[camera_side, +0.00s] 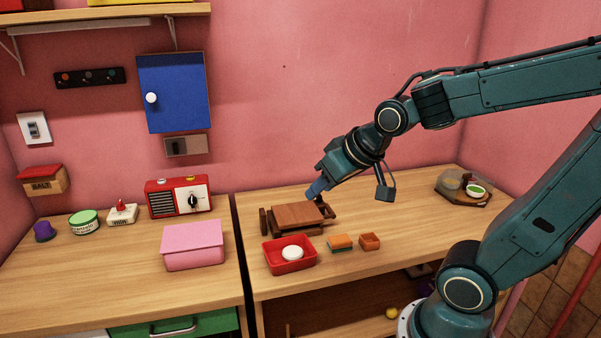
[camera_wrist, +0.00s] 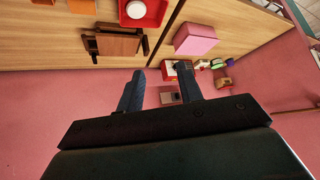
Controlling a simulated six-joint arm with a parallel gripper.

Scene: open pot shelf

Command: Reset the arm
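My gripper (camera_side: 317,190) is at the right counter, just above or beside the brown wooden piece (camera_side: 297,215); the side view does not settle whether they touch. The wooden piece also shows in the wrist view (camera_wrist: 115,44), apart from the fingers there.
A red tray (camera_side: 275,268) with a white round item (camera_side: 292,253), an orange-topped block (camera_side: 341,242) and a small orange box (camera_side: 370,241) stand in front. A pink box (camera_side: 193,246) and red radio (camera_side: 178,197) stand left.

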